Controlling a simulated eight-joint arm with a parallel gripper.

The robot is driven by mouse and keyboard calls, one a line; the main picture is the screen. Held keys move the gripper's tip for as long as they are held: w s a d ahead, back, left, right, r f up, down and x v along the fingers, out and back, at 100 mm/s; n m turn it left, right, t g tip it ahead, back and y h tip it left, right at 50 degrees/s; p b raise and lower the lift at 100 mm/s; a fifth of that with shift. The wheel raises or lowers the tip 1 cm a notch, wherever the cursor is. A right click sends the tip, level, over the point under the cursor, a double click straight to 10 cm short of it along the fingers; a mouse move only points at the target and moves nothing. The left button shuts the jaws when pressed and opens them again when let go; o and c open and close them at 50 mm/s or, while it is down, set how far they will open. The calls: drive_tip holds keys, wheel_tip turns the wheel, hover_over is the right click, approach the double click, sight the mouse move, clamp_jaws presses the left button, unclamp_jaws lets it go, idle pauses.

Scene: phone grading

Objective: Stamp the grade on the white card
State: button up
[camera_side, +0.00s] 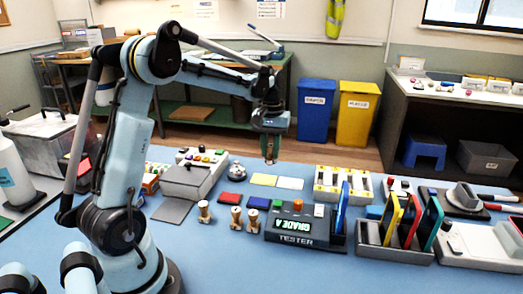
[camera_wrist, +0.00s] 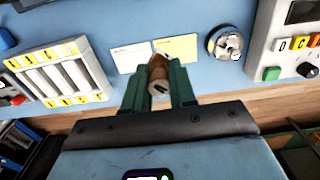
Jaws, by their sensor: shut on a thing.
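My gripper (camera_side: 270,145) points down and is shut on a wooden stamp; in the wrist view its green fingers (camera_wrist: 160,92) close around the stamp (camera_wrist: 159,82), whose round end carries a dark mark I cannot read. The stamp is above the table, near the cards. The white card (camera_side: 290,183) lies flat beside a yellow card (camera_side: 264,179); the wrist view shows the white card (camera_wrist: 130,57) and the yellow card (camera_wrist: 178,47) just beyond the fingertips. The tester (camera_side: 297,226) display reads GRADE A. Three wooden stamps (camera_side: 236,217) stand in front of the pads.
Red (camera_side: 230,198), blue (camera_side: 258,203) and green (camera_side: 277,204) pads lie in front of the cards. A blue phone (camera_side: 341,207) stands at the tester. A rack (camera_side: 392,250) holds several phones at right. A white slotted tray (camera_side: 344,185) and a silver bell-like object (camera_side: 237,171) flank the cards.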

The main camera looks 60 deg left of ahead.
drive_tip(key=w+d+f, duration=0.1)
drive_tip(key=w+d, duration=0.1)
drive_tip(key=w, duration=0.4)
hover_over(291, 183)
drive_tip(key=shift+f, duration=3.15)
drive_tip(key=shift+f, duration=0.5)
wheel_tip(291, 183, up, 7)
drive_tip(key=shift+s, duration=0.1)
idle(0.6)
